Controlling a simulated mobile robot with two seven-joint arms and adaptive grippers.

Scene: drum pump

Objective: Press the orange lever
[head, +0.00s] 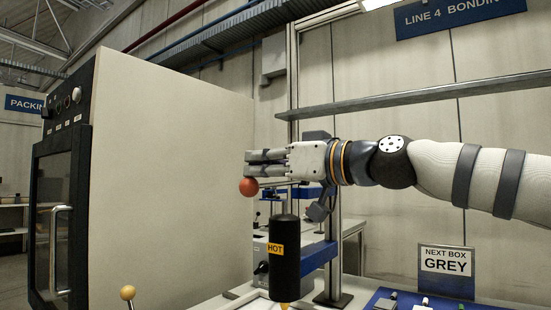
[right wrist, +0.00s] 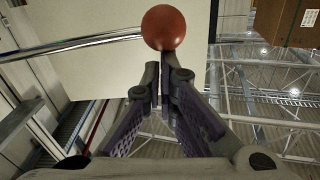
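The lever's orange-red ball knob (head: 248,187) shows in the head view just below my right gripper's fingertips. In the right wrist view the ball (right wrist: 163,27) is just beyond the fingertips, at the end of a shiny rod (right wrist: 80,42) that runs off to the left. My right gripper (head: 248,163) reaches in from the right, level, with its fingers together and nothing between them. The right wrist view also shows the fingertips (right wrist: 158,75) together. I cannot tell whether they touch the ball. My left gripper is not in view.
A black cylinder marked HOT (head: 285,268) stands below my right gripper. A large beige cabinet (head: 170,170) fills the left side. A yellow knob (head: 128,293) is at the bottom left. A NEXT BOX GREY sign (head: 446,261) stands at the right behind a blue tray (head: 384,293).

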